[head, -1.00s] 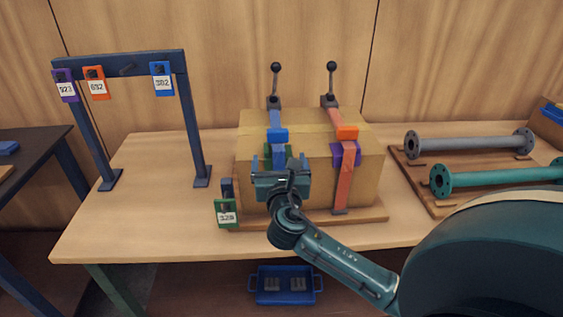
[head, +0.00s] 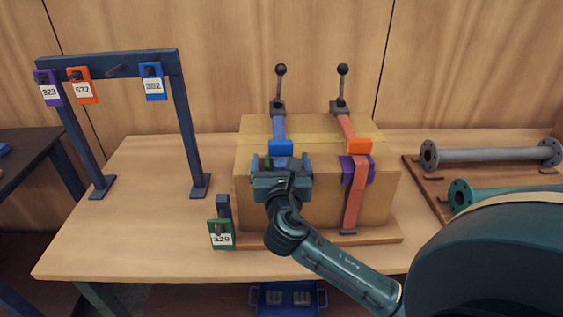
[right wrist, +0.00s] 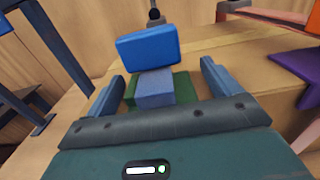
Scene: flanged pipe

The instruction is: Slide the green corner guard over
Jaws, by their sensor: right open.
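The green corner guard (right wrist: 183,88) sits at the top front edge of the cardboard box, under the blue strap (right wrist: 155,90). In the head view only a sliver of the guard (head: 268,161) shows; my gripper hides the rest. The blue buckle (head: 280,147) is on the strap just above the guard; it also shows in the right wrist view (right wrist: 148,47). My right gripper (head: 282,162) is open at the box's front edge. In the right wrist view its fingers (right wrist: 160,85) stand either side of the guard and strap, with visible gaps. My left gripper is out of view.
The cardboard box (head: 320,195) also carries an orange strap (head: 352,205) with a purple guard (head: 371,169). A rack (head: 110,63) with numbered tags stands left. A green tag (head: 221,235) hangs at the front left. Flanged pipes (head: 490,155) lie right.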

